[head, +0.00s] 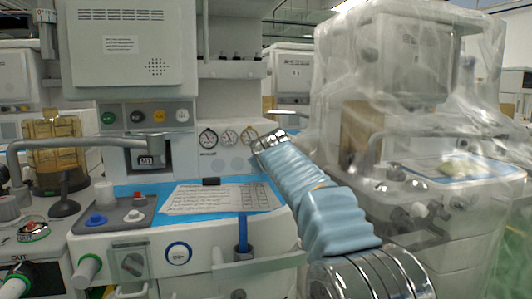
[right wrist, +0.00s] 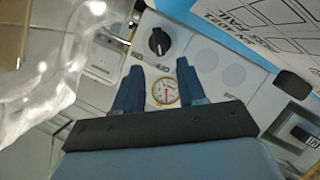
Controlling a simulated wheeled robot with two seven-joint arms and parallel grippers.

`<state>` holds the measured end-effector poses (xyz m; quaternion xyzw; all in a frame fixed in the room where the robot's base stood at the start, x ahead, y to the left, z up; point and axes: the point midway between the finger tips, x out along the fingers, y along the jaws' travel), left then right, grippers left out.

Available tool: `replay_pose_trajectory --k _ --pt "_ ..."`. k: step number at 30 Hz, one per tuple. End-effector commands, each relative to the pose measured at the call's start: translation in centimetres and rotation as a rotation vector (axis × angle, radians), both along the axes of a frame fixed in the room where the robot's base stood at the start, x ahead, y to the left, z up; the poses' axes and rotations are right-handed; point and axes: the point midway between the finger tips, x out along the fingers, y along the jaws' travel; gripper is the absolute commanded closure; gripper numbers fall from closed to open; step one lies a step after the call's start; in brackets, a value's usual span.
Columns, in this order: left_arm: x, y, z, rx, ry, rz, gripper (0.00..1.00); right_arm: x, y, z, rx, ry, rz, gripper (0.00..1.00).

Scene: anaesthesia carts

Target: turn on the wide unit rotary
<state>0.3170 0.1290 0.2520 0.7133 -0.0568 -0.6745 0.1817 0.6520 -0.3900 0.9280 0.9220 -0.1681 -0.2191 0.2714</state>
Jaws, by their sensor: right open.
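A black rotary knob (right wrist: 158,40) sits on a pale panel in the right wrist view, just beyond my fingertips. I cannot tell whether it is the wide unit's rotary. My left gripper is not in view.
Round gauges (head: 228,137) line the machine's back panel. A printed sheet (head: 222,198) lies on the blue worktop (head: 270,187). A curved grey tube (head: 80,143) crosses at left. A plastic-covered machine (head: 400,70) stands close on the right; clear plastic also shows in the right wrist view (right wrist: 45,60).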

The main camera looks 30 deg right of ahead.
Motion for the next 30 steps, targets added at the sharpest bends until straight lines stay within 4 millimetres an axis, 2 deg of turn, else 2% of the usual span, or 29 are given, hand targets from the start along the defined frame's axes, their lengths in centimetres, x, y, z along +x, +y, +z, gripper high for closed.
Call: replay_pose_trajectory --k 1,9,15,23,30 --pt "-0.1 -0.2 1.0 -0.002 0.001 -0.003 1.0 0.8 -0.7 0.0 0.0 0.004 -0.006 0.6" --pt "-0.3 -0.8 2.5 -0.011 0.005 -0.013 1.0 4.4 -2.3 -1.5 -0.001 0.002 -0.002 0.6" --pt "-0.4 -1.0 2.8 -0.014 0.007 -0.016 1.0 5.4 -2.8 -2.1 0.002 0.001 0.0 0.6" --pt "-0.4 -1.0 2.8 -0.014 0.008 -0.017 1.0 5.5 -2.8 -2.1 0.001 0.0 0.0 0.6" --pt "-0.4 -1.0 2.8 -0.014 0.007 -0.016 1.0 5.5 -2.8 -2.1 0.002 0.001 0.0 0.96"
